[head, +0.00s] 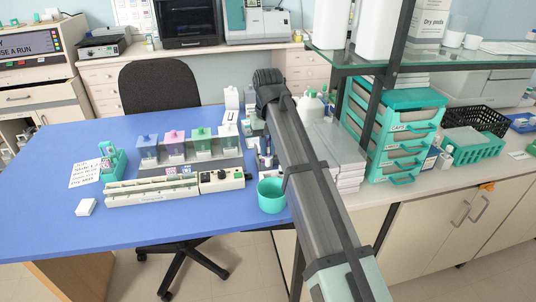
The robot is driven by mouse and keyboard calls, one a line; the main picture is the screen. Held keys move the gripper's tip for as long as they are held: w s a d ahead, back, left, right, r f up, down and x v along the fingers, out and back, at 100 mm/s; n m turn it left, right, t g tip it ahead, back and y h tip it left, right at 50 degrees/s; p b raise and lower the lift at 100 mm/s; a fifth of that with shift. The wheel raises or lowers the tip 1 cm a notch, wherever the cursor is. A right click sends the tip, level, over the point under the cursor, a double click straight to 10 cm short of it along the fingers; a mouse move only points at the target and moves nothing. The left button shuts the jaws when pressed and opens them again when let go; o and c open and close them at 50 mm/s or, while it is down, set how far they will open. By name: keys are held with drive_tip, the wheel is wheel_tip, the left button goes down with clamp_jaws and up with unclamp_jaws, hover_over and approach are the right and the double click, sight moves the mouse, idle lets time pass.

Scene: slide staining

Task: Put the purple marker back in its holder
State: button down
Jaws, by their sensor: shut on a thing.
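My arm (315,180) crosses the picture from the lower right up to a dark ribbed joint near the back edge of the blue table. I cannot make out my gripper's fingers; they seem hidden by the arm. I cannot see the purple marker in this view. A teal cup (271,197) stands empty-looking at the right end of the blue table, just left of the arm. I cannot tell from this view which thing is the marker's holder.
The blue table (60,215) holds several lidded staining jars (174,146), a long cream rack (150,193), a teal stand (112,160), a note (85,175) and a small white block (86,207). Teal drawers (397,140) and a glass-shelved frame stand right. The table's front left is clear.

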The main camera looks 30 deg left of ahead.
sight(268, 165)
drive_tip(key=shift+f, duration=0.2)
drive_tip(key=shift+f, duration=3.2)
drive_tip(key=shift+f, duration=0.4)
drive_tip(key=c, duration=1)
unclamp_jaws()
wheel_tip(268, 165, up, 14)
drive_tip(key=shift+f, duration=0.1)
